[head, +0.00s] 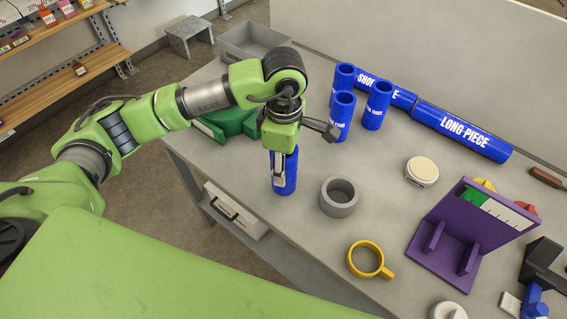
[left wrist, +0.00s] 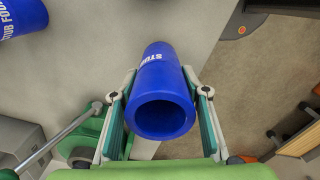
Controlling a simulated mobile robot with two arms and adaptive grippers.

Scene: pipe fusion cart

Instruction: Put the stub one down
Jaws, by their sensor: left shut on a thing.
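My left gripper (head: 279,172) is shut around a blue pipe stub (head: 291,172), held upright over the table's near-left part. In the left wrist view the stub (left wrist: 164,98) sits between the two fingers (left wrist: 163,86), its open end facing the camera. Only the start of its label, "STUB", is readable, so its number is hidden. I cannot tell whether its lower end touches the table. Three other blue stubs stand upright farther back (head: 343,78), (head: 341,115), (head: 377,106); one labelled like "STUB FOUR" (left wrist: 22,15) shows in the left wrist view. My right gripper is not in view.
A grey ring (head: 339,197) stands right of the held stub, with a yellow ring (head: 368,260) nearer. A blue long piece (head: 460,131) and short piece (head: 398,96) lie behind. A purple stand (head: 455,238) is right. The table's left edge is close to the held stub.

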